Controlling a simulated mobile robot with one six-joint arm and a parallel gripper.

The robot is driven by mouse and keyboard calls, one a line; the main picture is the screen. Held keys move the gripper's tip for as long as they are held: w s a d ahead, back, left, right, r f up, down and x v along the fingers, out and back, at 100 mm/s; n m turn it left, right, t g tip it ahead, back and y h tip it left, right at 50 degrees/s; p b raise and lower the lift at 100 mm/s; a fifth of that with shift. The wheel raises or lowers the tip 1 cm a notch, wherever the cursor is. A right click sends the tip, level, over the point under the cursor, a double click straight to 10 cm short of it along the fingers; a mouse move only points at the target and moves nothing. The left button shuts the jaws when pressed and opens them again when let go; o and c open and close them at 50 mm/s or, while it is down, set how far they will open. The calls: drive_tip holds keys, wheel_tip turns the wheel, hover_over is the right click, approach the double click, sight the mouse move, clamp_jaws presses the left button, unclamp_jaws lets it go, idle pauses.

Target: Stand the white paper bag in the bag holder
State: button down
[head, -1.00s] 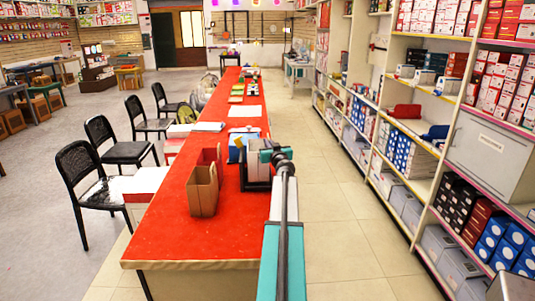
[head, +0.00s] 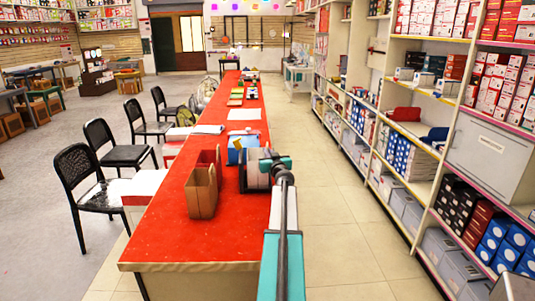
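A brown open paper bag (head: 201,193) stands on the red counter (head: 190,238), left of my arm. A dark holder-like frame (head: 243,180) stands to its right, near the counter's right edge. A pale, whitish shape (head: 257,174) shows at this frame, partly covered by my wrist; it may be the white paper bag, but I cannot tell whether it stands inside. My gripper (head: 266,157) is at this frame, over its upper part. Its fingers are too small and hidden to tell whether they are open or hold anything.
A red bag or box (head: 209,158) stands behind the brown bag, and a blue item (head: 240,149) stands behind the dark frame. Black chairs (head: 88,187) line the counter's left side. Stocked shelves (head: 420,130) stand right of a clear aisle. The counter's front end is bare.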

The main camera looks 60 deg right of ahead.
drive_tip(key=c, duration=2)
unclamp_jaws()
drive_tip(key=shift+f, duration=0.1)
drive_tip(key=shift+o, duration=0.3)
drive_tip(key=v, duration=1.2)
drive_tip(key=shift+p, duration=0.4)
drive_tip(key=shift+r, duration=0.25)
